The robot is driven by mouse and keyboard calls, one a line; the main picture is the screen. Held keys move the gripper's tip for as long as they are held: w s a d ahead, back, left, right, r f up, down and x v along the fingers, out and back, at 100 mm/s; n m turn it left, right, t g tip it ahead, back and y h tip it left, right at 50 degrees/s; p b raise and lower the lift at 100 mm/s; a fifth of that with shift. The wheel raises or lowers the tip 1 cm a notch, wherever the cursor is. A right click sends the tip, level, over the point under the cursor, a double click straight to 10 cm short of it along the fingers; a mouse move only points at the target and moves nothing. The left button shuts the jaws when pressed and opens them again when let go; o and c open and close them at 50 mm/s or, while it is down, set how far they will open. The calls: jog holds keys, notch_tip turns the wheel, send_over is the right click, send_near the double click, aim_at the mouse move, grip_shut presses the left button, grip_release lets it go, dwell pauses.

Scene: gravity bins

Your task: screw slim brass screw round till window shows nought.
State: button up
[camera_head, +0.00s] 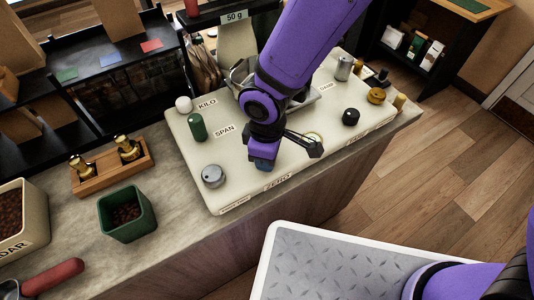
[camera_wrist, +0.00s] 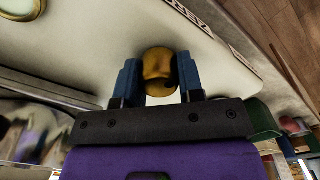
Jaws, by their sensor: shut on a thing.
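The slim brass screw (camera_wrist: 158,72) shows in the wrist view as a rounded brass head between my two blue fingers. My gripper (camera_wrist: 159,64) is shut on it, one finger on each side. In the head view my gripper (camera_head: 263,162) reaches down to the cream panel (camera_head: 240,195) just behind the ZERO label (camera_head: 276,183), and hides the screw there. A round brass-rimmed window (camera_head: 313,138) lies to the right of my gripper, partly covered by my wrist. Its reading is too small to tell.
A grey knob (camera_head: 213,176), green knob (camera_head: 197,127) and white ball (camera_head: 184,104) stand left on the panel. A black knob (camera_head: 350,116) and wider brass knob (camera_head: 376,96) stand right. A metal pan (camera_head: 243,72) sits behind my arm. A green box (camera_head: 127,214) stands left.

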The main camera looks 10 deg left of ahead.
jog(key=o, duration=0.9)
jog(key=shift+r, duration=0.15)
notch_tip(320, 180, up, 11)
jog(key=shift+f, duration=0.2)
